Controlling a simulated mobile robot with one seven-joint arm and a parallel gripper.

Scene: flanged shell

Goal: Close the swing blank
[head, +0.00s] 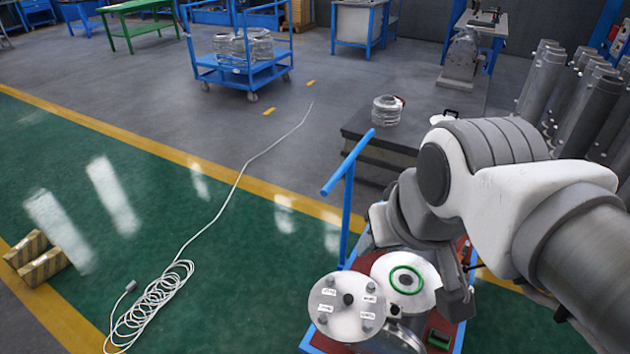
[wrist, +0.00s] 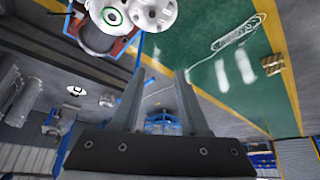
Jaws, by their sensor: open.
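The swing blank (head: 335,318) is a round grey metal disc with bolts and small white labels. It sits to the left of the shell's flange face (head: 379,269), which carries a green ring around a dark centre. The green ring is uncovered, and the disc's right edge meets or overlaps the flange in the picture. In the wrist view the disc (wrist: 152,12) and the green-ringed flange (wrist: 112,16) are at the top, beyond the fingertips. My gripper (wrist: 159,78) is open and empty, its two fingers apart and touching nothing visible. In the head view my arm hides part of the shell's surroundings.
The shell stands on a blue-framed cart with a red top and a blue handle (head: 347,185). A dark platform (head: 375,150) with a metal part lies behind. A coiled white cable (head: 150,305) lies on the open green floor at left. Grey cylinders (head: 545,80) stand at right.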

